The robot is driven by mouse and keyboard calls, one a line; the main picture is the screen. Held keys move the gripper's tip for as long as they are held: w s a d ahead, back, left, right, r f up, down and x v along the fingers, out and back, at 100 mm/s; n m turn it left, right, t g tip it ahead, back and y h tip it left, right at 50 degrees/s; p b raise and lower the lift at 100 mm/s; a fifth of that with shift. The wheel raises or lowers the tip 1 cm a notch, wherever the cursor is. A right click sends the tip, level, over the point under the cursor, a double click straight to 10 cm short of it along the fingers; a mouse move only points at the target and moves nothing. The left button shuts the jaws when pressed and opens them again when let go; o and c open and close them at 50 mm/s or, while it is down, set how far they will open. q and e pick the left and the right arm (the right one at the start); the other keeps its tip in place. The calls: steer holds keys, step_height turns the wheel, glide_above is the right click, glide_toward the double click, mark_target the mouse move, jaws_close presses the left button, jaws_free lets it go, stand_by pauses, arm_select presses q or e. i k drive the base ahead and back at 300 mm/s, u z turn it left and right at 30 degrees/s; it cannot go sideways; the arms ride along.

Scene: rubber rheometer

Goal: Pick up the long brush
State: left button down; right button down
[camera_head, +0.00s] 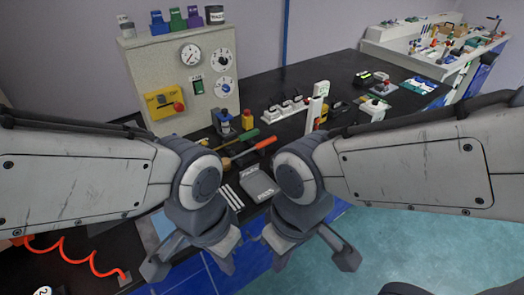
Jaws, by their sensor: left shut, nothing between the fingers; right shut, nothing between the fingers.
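My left gripper (190,262) is shut and empty, hanging in front of the bench's front part, nearer than the tools. My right gripper (313,258) is also shut and empty, to the right of it and nearer than the tools. Neither gripper touches a tool.
A beige panel (172,110) with gauges stands at the back left. A grey tray-like item (258,185) lies between my wrists. A rack of black items (285,106) and a white post (314,112) stand behind the tools. A red coiled hose (75,252) lies front left.

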mark_target(227, 162)
steer(key=z, duration=2.3)
steer(key=i, duration=1.9)
steer(key=u, duration=2.8)
steer(key=i, duration=0.5)
steer(key=u, duration=0.05)
